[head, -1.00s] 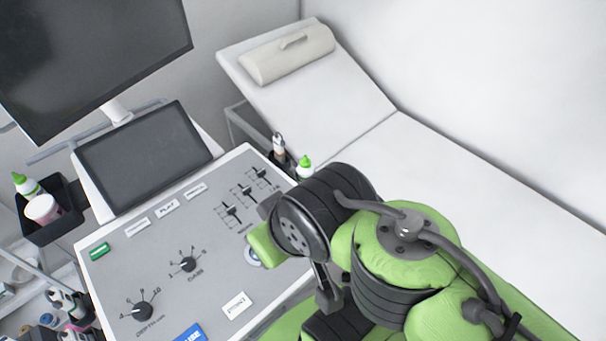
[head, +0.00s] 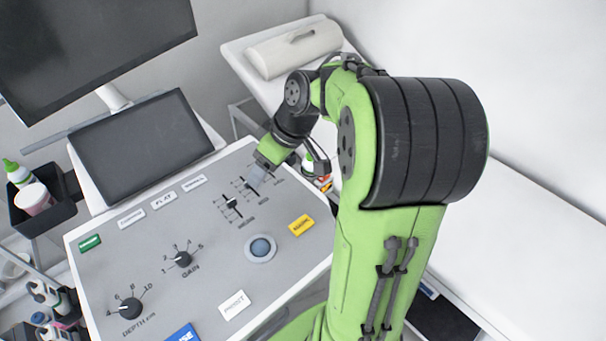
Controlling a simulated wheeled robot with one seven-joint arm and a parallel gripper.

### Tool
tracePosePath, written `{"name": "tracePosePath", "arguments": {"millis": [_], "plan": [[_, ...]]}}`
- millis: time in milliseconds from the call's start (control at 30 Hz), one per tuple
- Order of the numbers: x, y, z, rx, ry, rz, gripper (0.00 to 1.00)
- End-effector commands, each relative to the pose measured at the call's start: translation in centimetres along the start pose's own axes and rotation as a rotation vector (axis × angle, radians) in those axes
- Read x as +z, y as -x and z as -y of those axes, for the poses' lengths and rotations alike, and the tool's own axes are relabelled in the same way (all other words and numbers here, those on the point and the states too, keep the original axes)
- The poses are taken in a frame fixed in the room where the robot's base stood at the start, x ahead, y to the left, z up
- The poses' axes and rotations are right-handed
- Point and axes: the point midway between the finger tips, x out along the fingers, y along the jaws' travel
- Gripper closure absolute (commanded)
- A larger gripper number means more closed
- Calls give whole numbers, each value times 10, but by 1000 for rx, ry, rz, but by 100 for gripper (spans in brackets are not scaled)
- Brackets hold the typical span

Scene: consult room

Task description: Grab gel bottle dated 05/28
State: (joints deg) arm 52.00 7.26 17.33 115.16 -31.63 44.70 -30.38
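A white bottle with a green cap (head: 15,172) stands in the black holder (head: 45,212) on the left of the console. Another white bottle (head: 308,163) shows beside the console's right edge, partly hidden by my arm. No date can be read on either bottle. My gripper (head: 257,174) is over the sliders at the console's upper right, left of the right-hand bottle and apart from it. It is small and seen from behind, so its finger opening cannot be made out.
The console panel (head: 145,268) has knobs, sliders and a round trackball. A tablet screen (head: 140,145) and a large monitor (head: 90,45) stand behind it. A white examination bed (head: 530,215) lies to the right.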

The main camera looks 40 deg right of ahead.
Motion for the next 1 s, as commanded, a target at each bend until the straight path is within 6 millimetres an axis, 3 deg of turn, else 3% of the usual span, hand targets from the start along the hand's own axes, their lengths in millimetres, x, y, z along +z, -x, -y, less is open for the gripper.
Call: {"name": "tracePosePath", "arguments": {"millis": [33, 200, 300, 400, 533, 800, 1000], "plan": [[13, -21, -37, -49, -8, -61, 34], [59, -37, -142, -108, 49, -398, 34], [99, -28, -189, -52, 81, -605, 34], [129, -16, -215, 18, 106, -739, 34], [137, -12, -224, 54, 124, -794, 34], [92, -59, -223, 47, 122, -790, 34], [67, -82, -224, 50, 119, -789, 34]]}}
